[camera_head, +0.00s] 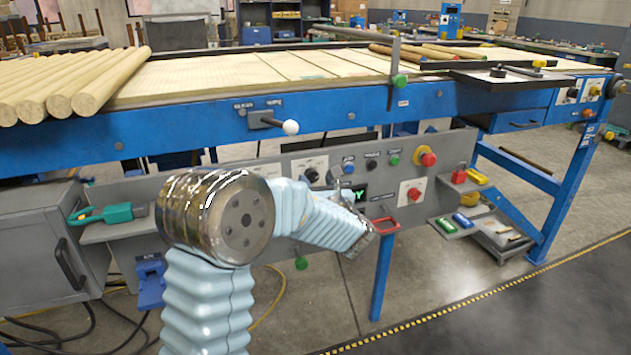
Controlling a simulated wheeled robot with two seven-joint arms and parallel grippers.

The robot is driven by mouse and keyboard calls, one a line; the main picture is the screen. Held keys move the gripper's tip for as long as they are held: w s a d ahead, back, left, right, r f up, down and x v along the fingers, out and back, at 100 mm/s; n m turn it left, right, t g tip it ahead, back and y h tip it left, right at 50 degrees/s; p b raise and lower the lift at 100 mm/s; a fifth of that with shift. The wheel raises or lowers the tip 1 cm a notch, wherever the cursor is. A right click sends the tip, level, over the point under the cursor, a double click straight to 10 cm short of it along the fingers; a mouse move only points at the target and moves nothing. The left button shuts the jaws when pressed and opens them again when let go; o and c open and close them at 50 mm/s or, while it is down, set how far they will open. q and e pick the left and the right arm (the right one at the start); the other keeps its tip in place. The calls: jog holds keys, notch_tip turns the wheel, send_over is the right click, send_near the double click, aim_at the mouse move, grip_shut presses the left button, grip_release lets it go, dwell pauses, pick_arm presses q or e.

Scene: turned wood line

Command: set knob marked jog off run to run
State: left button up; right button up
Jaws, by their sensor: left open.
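A black knob (312,174) on a white plate sits on the grey control panel (283,167) under the table. The plate's lettering is too small to read, so I cannot tell its marking or setting for sure. My left arm, in pale blue bellows, reaches across the front of the panel. My left gripper (362,240) is at its end, low and right of the knob, open and mostly hidden behind the wrist. It appears apart from the knob. My right gripper is not in view.
Buttons and a red mushroom button (426,159) are right of the knob. A red handle (385,226) is close by my gripper. A white-balled lever (290,127) sticks out above the panel. Wooden rods (95,90) lie on the blue table. A grey cabinet (45,250) stands left.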

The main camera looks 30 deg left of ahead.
pick_arm(q)
jog(key=b+v, duration=0.1)
jog(key=v, duration=1.1)
jog(key=shift+f, duration=0.1)
